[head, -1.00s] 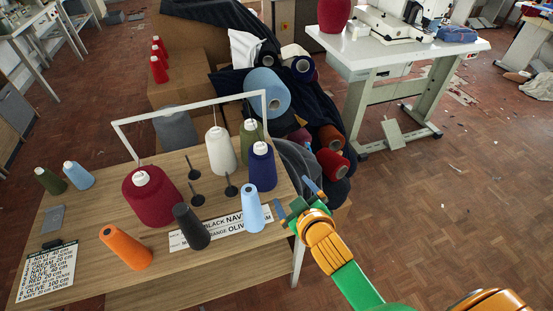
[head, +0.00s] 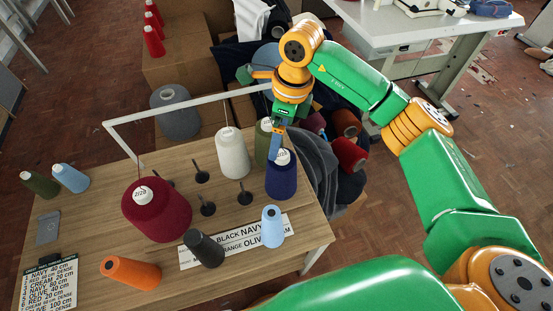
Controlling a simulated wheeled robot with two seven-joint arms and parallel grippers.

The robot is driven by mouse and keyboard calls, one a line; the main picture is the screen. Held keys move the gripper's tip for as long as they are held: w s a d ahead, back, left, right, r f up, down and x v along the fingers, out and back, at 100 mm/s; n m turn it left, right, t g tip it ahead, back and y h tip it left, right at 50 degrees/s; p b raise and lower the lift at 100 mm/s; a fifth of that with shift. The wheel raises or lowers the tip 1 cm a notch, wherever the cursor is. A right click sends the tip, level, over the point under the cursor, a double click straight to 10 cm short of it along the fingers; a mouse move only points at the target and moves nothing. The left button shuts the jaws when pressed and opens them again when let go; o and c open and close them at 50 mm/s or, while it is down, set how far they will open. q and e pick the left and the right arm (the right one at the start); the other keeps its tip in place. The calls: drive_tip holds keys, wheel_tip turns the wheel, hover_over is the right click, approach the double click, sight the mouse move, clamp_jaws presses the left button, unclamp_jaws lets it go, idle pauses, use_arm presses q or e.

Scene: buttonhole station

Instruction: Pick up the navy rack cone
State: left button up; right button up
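The navy cone (head: 282,180) stands upright on the rack at the right end of the wooden table, with a white labelled top. My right gripper (head: 276,148) points down at the top of this cone, its blue fingers overlapping the cone's upper left edge in the head view. Whether they touch the cone or how far apart they are cannot be told from this side. The olive cone (head: 263,145) stands just behind, partly hidden by the gripper. My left gripper is not in view.
The cream cone (head: 232,155) and large red cone (head: 158,212) stand to the left, under the white rack bar (head: 170,106). Light blue (head: 271,226), black (head: 204,249) and orange (head: 131,271) cones are in front. Empty dark spindles (head: 208,208) stand between.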

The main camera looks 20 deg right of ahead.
sight(282, 154)
drive_tip(key=s+f+p, duration=0.2)
drive_tip(key=shift+d+f+p, duration=0.25)
drive_tip(key=shift+d+p, duration=0.05)
drive_tip(key=shift+p, duration=0.05)
wheel_tip(282, 154, down, 3)
drive_tip(key=shift+w+a+f, duration=0.1)
drive_tip(key=shift+a, duration=0.05)
drive_tip(key=shift+w+f, duration=0.25)
drive_tip(key=shift+f, duration=0.15)
drive_tip(key=shift+s+r, duration=0.1)
drive_tip(key=shift+s, duration=0.05)
drive_tip(key=c, duration=0.8)
clamp_jaws()
wheel_tip(282, 154, up, 9)
drive_tip(key=shift+f+b, duration=0.1)
drive_tip(key=shift+b, duration=1)
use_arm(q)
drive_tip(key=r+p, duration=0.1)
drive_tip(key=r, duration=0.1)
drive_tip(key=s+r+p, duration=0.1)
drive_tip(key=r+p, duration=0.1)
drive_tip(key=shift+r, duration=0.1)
use_arm(e)
wheel_tip(282, 154, up, 6)
drive_tip(key=shift+f, duration=0.2)
